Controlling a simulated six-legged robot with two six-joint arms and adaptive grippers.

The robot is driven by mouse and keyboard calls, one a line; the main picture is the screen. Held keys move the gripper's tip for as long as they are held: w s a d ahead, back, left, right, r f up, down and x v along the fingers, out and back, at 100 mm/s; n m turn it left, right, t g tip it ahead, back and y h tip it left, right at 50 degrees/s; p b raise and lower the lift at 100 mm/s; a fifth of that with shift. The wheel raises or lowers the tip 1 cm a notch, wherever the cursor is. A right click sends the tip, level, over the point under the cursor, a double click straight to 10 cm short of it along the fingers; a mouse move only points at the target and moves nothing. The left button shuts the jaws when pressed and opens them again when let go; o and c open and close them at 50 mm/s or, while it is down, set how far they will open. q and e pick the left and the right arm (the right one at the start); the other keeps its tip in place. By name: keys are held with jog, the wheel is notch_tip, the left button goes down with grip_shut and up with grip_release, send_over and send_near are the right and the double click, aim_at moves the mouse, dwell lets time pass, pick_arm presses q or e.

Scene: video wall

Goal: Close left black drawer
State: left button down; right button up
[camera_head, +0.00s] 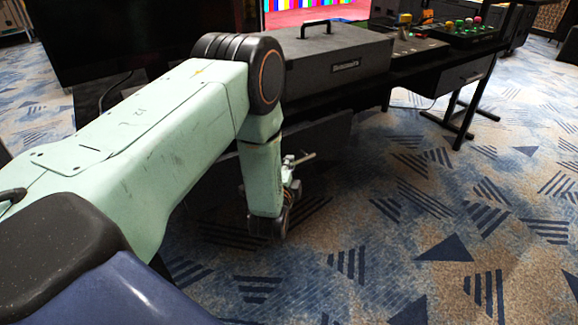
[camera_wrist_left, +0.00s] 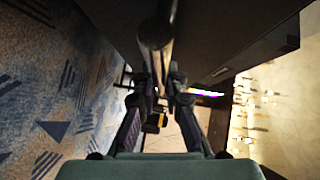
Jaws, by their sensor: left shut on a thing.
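The left black drawer (camera_head: 325,138) hangs under the black desk in the head view, its front partly hidden behind my left arm. Its pale bar handle (camera_head: 301,159) sticks out beside my left wrist. My left gripper (camera_head: 291,188) is at that handle, its fingers mostly hidden by the wrist. In the left wrist view the round handle bar (camera_wrist_left: 155,38) runs toward the fingertips of my left gripper (camera_wrist_left: 160,82), which are shut on it. The dark drawer front (camera_wrist_left: 225,25) fills the top of that view. How far the drawer stands out is hard to tell. My right gripper is not in view.
A black case (camera_head: 335,62) with a top handle stands on the desk above the drawer. Control panels with coloured buttons (camera_head: 455,30) lie farther right. A second drawer (camera_head: 465,75) is under the desk's right end. Patterned carpet (camera_head: 400,230) in front is clear.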

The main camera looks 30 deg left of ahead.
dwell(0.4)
pick_arm(q)
jog(key=a, duration=0.1)
jog(key=w+a, duration=0.1)
jog(key=a, duration=0.1)
jog(key=shift+w+a+p, duration=0.3)
jog(key=shift+a+p, duration=0.05)
jog(key=shift+r, duration=0.15)
jog(key=c, duration=1.9)
grip_release()
jog(key=o, duration=0.5)
jog(key=shift+c, duration=0.2)
jog(key=shift+o, duration=0.2)
